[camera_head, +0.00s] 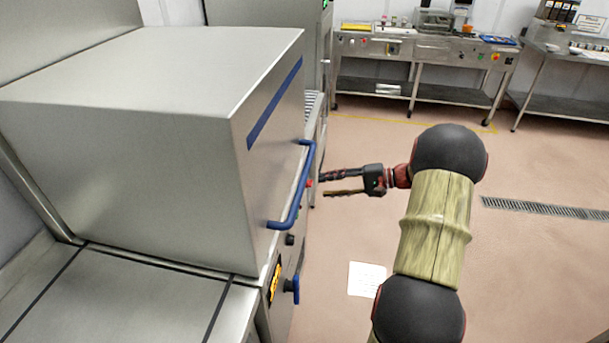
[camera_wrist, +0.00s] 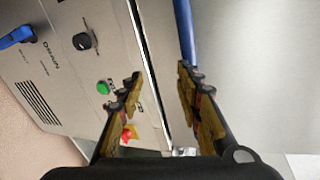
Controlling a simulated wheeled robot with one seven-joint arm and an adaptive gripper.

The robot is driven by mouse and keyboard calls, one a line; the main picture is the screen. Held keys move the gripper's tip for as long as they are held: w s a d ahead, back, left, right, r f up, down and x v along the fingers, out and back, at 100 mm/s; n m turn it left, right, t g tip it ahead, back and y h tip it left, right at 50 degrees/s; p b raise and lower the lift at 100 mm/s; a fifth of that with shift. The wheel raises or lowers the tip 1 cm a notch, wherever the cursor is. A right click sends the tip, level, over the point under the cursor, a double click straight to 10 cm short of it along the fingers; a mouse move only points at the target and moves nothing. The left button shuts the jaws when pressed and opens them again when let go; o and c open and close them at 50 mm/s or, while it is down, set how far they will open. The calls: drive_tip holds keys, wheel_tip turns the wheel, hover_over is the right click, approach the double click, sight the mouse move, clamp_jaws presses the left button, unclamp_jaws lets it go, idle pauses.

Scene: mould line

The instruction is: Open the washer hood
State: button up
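The washer hood (camera_head: 130,130) is a large stainless box at the left of the head view, lowered onto its base. A blue bar handle (camera_head: 300,190) runs along its front face. In the wrist view, the handle (camera_wrist: 184,25) runs down from the top to near the right fingertip, and the hood's face (camera_wrist: 265,70) fills the right. My gripper (camera_head: 324,185) is open, just right of the handle in the head view, with its fingers pointing toward the washer. In the wrist view, my gripper (camera_wrist: 159,76) has its fingers apart with nothing held between them; contact with the handle cannot be told.
Steel tables (camera_head: 425,48) stand at the back. The floor (camera_head: 540,160) at right is clear.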

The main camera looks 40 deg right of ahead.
sight(305, 175)
drive_tip(key=w+a, duration=0.1)
drive_tip(key=w, duration=0.1)
drive_tip(key=w+a+r+n+b, duration=0.1)
drive_tip(key=w+a, duration=0.1)
drive_tip(key=w+a+r+n+t+y+b, duration=0.1)
drive_tip(key=w+a, duration=0.1)
drive_tip(key=shift+w+r, duration=0.25)
drive_tip(key=shift+w, duration=0.15)
drive_tip(key=c, duration=0.3)
clamp_jaws()
idle(0.6)
